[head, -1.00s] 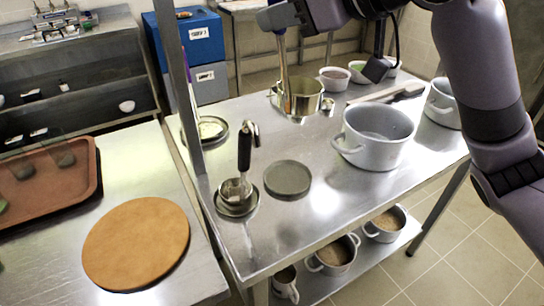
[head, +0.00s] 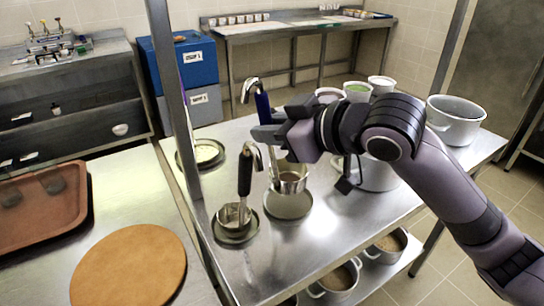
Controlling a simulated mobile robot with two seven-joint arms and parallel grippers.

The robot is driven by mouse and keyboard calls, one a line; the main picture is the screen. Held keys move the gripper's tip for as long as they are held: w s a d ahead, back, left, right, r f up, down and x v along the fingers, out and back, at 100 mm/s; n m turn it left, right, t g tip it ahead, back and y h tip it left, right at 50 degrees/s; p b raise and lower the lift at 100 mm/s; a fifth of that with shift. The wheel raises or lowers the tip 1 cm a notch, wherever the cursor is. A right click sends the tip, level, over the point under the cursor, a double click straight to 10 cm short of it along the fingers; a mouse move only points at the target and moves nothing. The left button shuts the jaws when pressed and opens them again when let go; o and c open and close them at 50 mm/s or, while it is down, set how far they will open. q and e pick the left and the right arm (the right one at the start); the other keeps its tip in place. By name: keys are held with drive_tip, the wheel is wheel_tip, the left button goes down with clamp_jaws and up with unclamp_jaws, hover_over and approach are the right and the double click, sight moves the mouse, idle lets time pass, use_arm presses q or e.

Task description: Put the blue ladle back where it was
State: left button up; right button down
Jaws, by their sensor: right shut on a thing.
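My right gripper (head: 266,132) is shut on the handle of the blue ladle (head: 262,104). The ladle hangs upright, with its metal hook above the jaws. Its shiny bowl (head: 291,182) is below, over the round grey saucer (head: 288,206) on the steel table. I cannot tell whether the bowl touches the saucer. The gripper hides part of the ladle's shaft. My left gripper does not show.
A black-handled ladle (head: 245,172) stands in a saucer (head: 235,236) just left. Another saucer (head: 185,158) lies behind the post (head: 178,90).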

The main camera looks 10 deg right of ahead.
drive_tip(key=shift+f+b, duration=0.3)
drive_tip(key=shift+f, duration=2.2)
drive_tip(key=c, duration=1)
unclamp_jaws()
drive_tip(key=shift+f, duration=0.15)
drive_tip(key=v, duration=1.2)
